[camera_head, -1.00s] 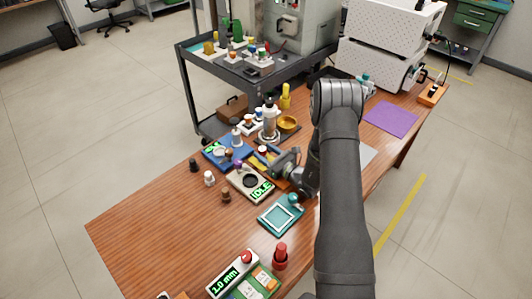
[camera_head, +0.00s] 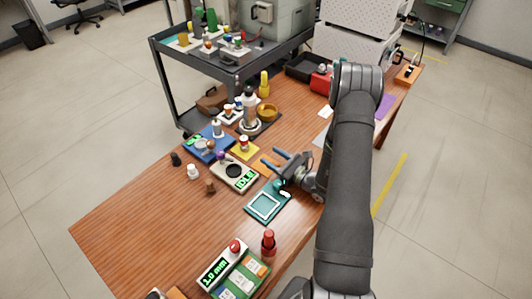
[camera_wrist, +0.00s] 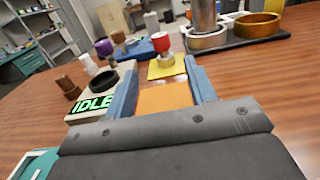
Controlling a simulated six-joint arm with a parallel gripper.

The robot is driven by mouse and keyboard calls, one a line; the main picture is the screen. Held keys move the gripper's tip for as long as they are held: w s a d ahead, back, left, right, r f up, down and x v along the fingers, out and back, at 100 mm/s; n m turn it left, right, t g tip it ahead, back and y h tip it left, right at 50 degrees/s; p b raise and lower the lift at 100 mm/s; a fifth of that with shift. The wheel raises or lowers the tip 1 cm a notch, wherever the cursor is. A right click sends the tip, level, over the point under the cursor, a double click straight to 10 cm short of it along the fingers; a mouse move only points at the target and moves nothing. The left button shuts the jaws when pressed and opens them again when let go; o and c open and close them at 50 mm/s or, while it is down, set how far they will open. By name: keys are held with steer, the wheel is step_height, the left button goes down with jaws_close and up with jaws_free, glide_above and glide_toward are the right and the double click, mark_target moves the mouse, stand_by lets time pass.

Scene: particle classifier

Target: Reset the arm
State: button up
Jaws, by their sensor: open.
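My gripper (camera_head: 275,160) is open and empty above the wooden table, with its two blue fingers spread apart. A teal square tray (camera_head: 265,206) lies just below the gripper in the head view.
A yellow pad (camera_head: 241,149) bears a red-capped jar (camera_head: 244,143). A blue device (camera_head: 208,145), a metal cylinder and a gold bowl (camera_head: 267,113) stand farther back. A red bottle (camera_head: 268,245) and a 1.0 mm display device (camera_head: 222,262) are near the front.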

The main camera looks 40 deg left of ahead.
mark_target(247, 141)
stand_by(0.4)
steer(key=a, duration=1.1)
steer(key=shift+a+r, duration=0.2)
steer(key=shift+a, duration=0.1)
steer(key=shift+a+r, duration=0.1)
steer(key=shift+a, duration=0.1)
steer(key=shift+d+r, duration=0.1)
steer(key=shift+r, duration=1)
